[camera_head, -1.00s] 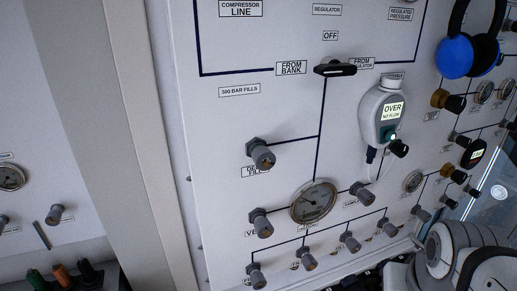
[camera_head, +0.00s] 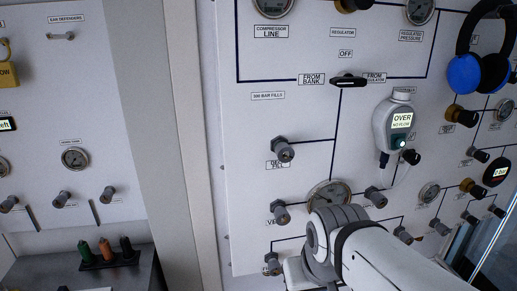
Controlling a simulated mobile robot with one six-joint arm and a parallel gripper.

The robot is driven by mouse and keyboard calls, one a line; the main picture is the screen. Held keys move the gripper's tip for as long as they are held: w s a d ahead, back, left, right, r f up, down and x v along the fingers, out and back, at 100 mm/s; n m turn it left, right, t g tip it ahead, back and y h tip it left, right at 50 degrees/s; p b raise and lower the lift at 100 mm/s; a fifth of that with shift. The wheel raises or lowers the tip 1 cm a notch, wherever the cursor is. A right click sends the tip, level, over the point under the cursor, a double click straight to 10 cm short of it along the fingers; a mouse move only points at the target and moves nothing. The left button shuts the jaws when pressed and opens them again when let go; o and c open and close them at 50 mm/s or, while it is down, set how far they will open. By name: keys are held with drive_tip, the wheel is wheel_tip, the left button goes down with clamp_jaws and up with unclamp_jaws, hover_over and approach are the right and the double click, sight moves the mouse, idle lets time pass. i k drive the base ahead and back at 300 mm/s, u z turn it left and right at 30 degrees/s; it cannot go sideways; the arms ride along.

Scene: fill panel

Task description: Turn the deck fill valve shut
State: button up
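The deck fill valve (camera_head: 284,150) is a grey knob with a brownish face on the white panel, left of centre. Its label (camera_head: 278,164) is just below and is partly covered by the knob; "FILL" can be made out. A dark line runs from the valve to the right. I cannot tell from the knob how far it is turned. My arm reaches in from the lower right, with its grey wrist joint below and right of the valve, apart from it. My gripper's fingers do not show.
A round gauge (camera_head: 328,194) is partly behind my arm. Another grey valve (camera_head: 280,215) sits below the deck fill valve. A device reading "OVER NO FLOW" (camera_head: 399,122) hangs to the right. Blue headphones (camera_head: 465,73) hang at upper right. The panel left of the valve is clear.

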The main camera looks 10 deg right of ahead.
sight(285, 153)
drive_tip(key=z, duration=1)
drive_tip(key=k, duration=1.2)
drive_tip(key=u, duration=0.6)
drive_tip(key=i, duration=1)
